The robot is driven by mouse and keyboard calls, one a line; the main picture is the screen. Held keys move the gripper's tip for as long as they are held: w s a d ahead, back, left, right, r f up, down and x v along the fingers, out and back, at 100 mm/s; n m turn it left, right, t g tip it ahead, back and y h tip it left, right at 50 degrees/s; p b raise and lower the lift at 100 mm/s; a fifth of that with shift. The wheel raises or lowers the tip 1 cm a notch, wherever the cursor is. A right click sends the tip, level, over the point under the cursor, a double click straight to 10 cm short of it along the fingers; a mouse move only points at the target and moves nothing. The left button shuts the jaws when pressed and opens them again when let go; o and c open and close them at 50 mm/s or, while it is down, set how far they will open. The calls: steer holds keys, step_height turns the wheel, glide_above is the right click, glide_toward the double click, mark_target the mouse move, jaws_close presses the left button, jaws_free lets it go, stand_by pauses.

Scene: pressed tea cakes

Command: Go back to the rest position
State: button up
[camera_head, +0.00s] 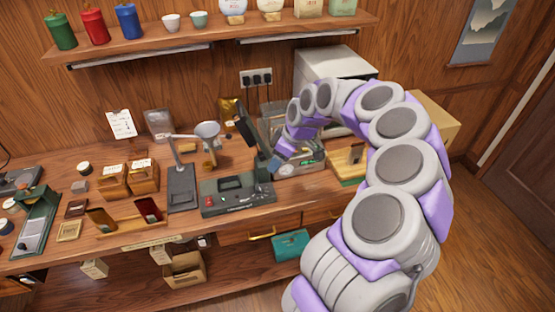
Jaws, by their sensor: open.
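My arm, grey and purple, rises from the lower right, arches over and reaches down to the workbench (146,225). My gripper (273,164) is small in the view, at the arm's far end. It is open, just above the back right corner of a dark green-grey machine (237,196) with a red button. Nothing shows clearly between its fingers. I cannot tell whether it touches the machine. Part of the bench behind my arm is hidden.
A grey stand with a round head (207,130) is left of the machine. A pale box-shaped appliance (336,62) stands behind my arm. A wooden block (348,158) is close beside the arm. A wall shelf (225,35) with canisters hangs above. Floor at right is clear.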

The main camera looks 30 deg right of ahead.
stand_by(0.3)
steer(key=s+a+r+g, duration=0.1)
steer(key=s+a+r, duration=0.4)
steer(key=a, duration=0.3)
steer(key=s+a+r+g, duration=0.1)
steer(key=s+a+r, duration=0.35)
steer(key=a, duration=0.45)
steer(key=s+a+f+m+g+h, duration=0.1)
steer(key=s+a+m, duration=0.1)
steer(key=s, duration=1)
steer(key=s+a+f+m+g+h, duration=0.1)
steer(key=s+m, duration=0.3)
steer(key=s, duration=0.9)
steer(key=shift+a+f+m+g, duration=0.4)
steer(key=shift+f+g, duration=0.05)
steer(key=shift+g, duration=0.25)
